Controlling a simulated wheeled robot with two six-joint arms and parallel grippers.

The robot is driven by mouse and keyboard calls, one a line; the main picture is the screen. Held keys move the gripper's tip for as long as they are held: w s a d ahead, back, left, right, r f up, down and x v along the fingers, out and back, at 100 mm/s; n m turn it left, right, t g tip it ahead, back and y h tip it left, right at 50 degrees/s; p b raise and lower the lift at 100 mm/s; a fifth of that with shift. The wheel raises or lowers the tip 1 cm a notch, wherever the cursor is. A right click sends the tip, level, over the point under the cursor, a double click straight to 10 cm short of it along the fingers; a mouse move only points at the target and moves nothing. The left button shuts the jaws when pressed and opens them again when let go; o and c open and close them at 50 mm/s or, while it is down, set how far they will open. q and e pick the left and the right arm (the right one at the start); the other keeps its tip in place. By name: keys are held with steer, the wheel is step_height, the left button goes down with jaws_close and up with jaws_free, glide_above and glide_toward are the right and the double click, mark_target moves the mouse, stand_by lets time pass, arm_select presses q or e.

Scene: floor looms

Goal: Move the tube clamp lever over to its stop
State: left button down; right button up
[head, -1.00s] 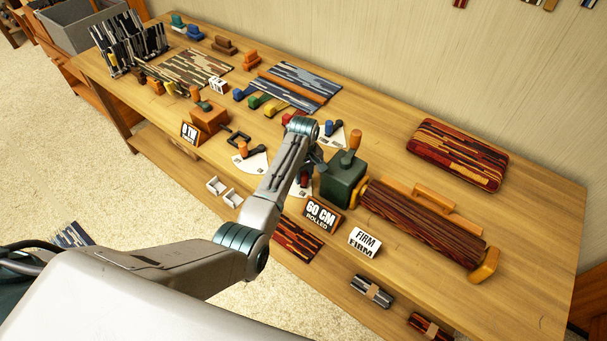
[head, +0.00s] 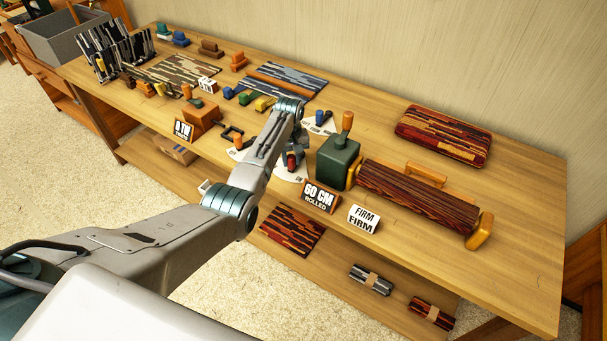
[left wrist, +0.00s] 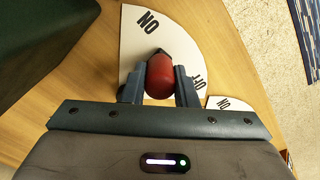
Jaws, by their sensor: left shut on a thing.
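A lever with a red knob (left wrist: 160,76) stands over a white fan-shaped plate (left wrist: 132,40) marked ON and OFF. My left gripper (left wrist: 159,88) is shut on the red knob, one finger on each side of it. In the wrist view the knob lies between the two words. In the head view my left gripper (head: 292,164) is just left of the green box (head: 338,160), and a bit of the red knob (head: 291,159) shows there. My arm hides much of the lever. My right gripper is out of view. No label shows which lever is the tube clamp.
Close by are a lever with a blue knob (head: 320,117) and an orange-knobbed lever (head: 238,142), each by a white plate. The green box joins a striped roll (head: 418,197). A 60 CM sign (head: 319,195) and a FIRM sign (head: 363,219) stand in front.

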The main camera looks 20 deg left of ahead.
arm_select(q)
steer(key=shift+a+r+m, duration=0.1)
steer(key=shift+a+m, duration=0.35)
steer(key=shift+m, duration=0.05)
steer(key=shift+a+m, duration=0.25)
steer(key=shift+m, duration=0.15)
steer(key=m, duration=0.1)
steer(key=a+m, duration=0.1)
steer(key=shift+w+a+m, duration=0.25)
steer(key=shift+w+m, duration=0.05)
steer(key=shift+w, duration=0.1)
steer(key=shift+w+a+m, duration=0.15)
steer(key=shift+a+m, duration=0.05)
steer(key=shift+m, duration=0.2)
steer(key=shift+w+a+m+b, duration=0.2)
steer(key=shift+a+m+b, duration=0.1)
steer(key=shift+m, duration=0.3)
steer(key=shift+w+a+m, duration=0.25)
steer(key=shift+a+m, duration=0.05)
steer(key=shift+m, duration=0.3)
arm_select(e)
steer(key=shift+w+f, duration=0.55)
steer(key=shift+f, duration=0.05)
